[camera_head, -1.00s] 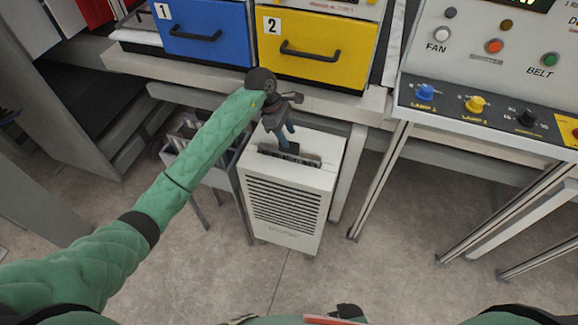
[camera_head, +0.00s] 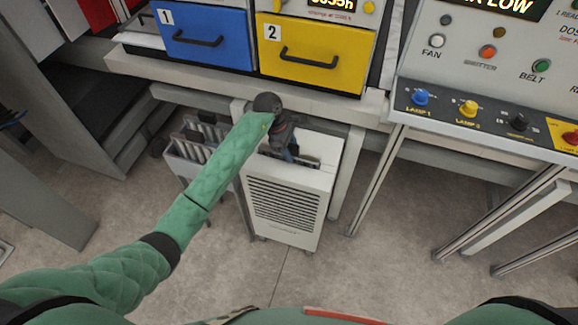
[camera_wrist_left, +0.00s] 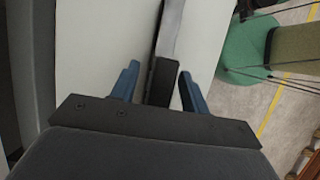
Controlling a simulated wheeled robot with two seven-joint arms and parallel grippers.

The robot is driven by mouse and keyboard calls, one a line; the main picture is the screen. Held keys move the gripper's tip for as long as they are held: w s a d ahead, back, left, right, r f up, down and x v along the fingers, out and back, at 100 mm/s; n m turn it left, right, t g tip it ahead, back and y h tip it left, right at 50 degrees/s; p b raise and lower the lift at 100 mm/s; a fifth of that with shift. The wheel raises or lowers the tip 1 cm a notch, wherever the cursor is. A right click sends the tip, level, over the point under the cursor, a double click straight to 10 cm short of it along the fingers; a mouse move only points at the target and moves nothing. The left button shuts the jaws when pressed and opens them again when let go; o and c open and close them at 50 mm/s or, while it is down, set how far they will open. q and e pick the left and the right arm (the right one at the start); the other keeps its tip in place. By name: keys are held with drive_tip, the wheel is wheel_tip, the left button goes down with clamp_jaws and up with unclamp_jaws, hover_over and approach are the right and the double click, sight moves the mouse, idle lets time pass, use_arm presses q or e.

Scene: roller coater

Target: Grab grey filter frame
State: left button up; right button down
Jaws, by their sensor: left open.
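A grey filter frame (camera_head: 307,162) sits in the top slot of the white louvred unit (camera_head: 285,205), with only its upper part showing. My left gripper (camera_head: 291,153) is right over this slot, pointing down. In the left wrist view, its two blue fingers (camera_wrist_left: 158,80) are open, one on each side of a dark upright bar (camera_wrist_left: 161,82), which looks like part of the frame. A gap shows beside the bar, so the fingers do not look closed on it. My wrist hides the left part of the slot in the head view. My right gripper is out of view.
A grey rack (camera_head: 190,170) with several similar frames stands left of the unit. The bench edge (camera_head: 225,88) with blue (camera_head: 205,38) and yellow (camera_head: 315,52) drawers is just behind my wrist. A control panel (camera_head: 490,110) stands at right. The floor in front is clear.

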use_arm(q)
clamp_jaws()
idle(0.4)
